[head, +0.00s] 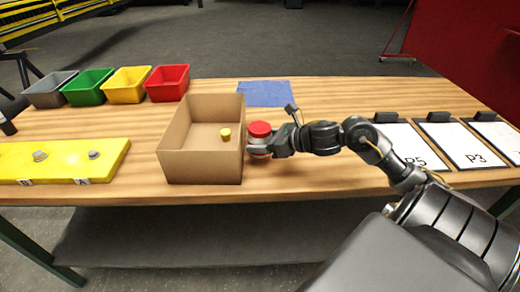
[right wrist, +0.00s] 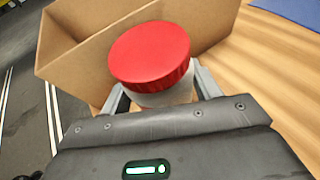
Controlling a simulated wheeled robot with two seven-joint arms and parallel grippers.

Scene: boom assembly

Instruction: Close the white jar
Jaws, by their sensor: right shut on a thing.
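The white jar (right wrist: 160,97) stands upright just right of the cardboard box, with a red lid (head: 260,129) on its top. In the right wrist view the lid (right wrist: 150,52) sits over the pale body; whether it is screwed tight cannot be told. My right gripper (head: 268,147) is shut on the jar, its fingers on either side of the body below the lid. The fingers hide part of the jar's lower body. My left gripper is not clearly in view.
An open cardboard box (head: 205,165) holds a small yellow piece (head: 225,134). A yellow board (head: 65,165) with metal knobs lies left. Grey, green, yellow and red (head: 167,82) bins stand behind. A blue mat (head: 264,94) and clipboards (head: 472,146) lie right.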

